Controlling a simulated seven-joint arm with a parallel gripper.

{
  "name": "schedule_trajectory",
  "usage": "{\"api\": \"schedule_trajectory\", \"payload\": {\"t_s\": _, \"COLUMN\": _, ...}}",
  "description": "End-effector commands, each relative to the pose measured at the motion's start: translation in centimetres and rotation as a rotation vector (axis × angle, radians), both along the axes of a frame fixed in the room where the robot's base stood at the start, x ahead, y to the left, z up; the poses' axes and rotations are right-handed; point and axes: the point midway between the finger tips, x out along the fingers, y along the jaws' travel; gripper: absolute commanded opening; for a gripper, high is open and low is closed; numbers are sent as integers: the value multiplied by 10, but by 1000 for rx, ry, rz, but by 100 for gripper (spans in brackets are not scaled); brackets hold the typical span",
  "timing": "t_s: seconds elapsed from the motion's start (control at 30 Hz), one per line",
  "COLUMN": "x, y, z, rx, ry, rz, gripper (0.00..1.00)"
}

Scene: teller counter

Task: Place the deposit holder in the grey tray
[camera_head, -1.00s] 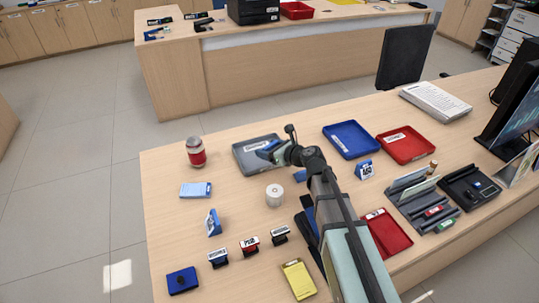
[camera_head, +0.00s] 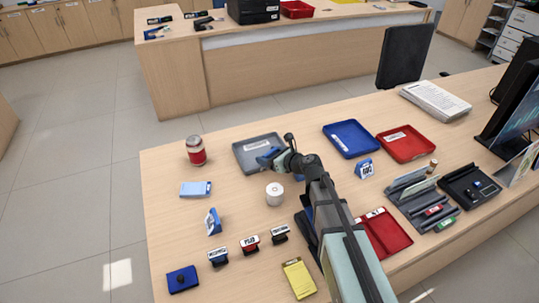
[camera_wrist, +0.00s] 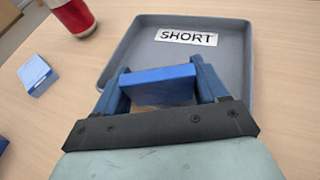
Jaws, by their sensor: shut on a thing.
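The grey tray (camera_head: 243,163) lies on the counter toward its far left edge. In the wrist view the tray (camera_wrist: 238,70) carries a white label reading SHORT. My gripper (camera_wrist: 158,78) is shut on a blue block-like thing (camera_wrist: 157,75), which I take to be the deposit holder. It is held level between the two fingers, over the near part of the tray. In the head view my gripper (camera_head: 266,158) is over the tray's right part. I cannot tell whether the holder touches the tray floor; its underside is hidden.
A white roll (camera_head: 274,194) stands near my arm. A blue tray (camera_head: 350,139) and a red tray (camera_head: 405,144) lie to the right. The tray's far part is clear.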

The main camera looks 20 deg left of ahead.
Motion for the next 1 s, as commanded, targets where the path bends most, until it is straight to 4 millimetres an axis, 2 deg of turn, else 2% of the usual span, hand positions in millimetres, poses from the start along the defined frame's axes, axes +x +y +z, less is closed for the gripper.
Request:
{"api": "schedule_trajectory", "payload": {"t_s": 0.13, "x": 0, "y": 0, "z": -1, "rx": 1, "ry": 0, "rz": 0, "gripper": 41}}
{"api": "schedule_trajectory", "payload": {"t_s": 0.17, "x": 0, "y": 0, "z": -1, "rx": 0, "ry": 0, "rz": 0, "gripper": 75}}
{"api": "schedule_trajectory", "payload": {"t_s": 0.4, "x": 0, "y": 0, "z": -1, "rx": 0, "ry": 0, "rz": 0, "gripper": 98}}
{"api": "schedule_trajectory", "payload": {"t_s": 0.67, "x": 0, "y": 0, "z": 0, "rx": 0, "ry": -1, "rz": 0, "gripper": 98}}
{"api": "schedule_trajectory", "payload": {"t_s": 0.87, "x": 0, "y": 0, "z": 13, "rx": 0, "ry": -2, "rz": 1, "gripper": 98}}
{"api": "schedule_trajectory", "payload": {"t_s": 1.0, "x": -12, "y": -25, "z": 22, "rx": 0, "ry": -1, "rz": -3, "gripper": 98}}
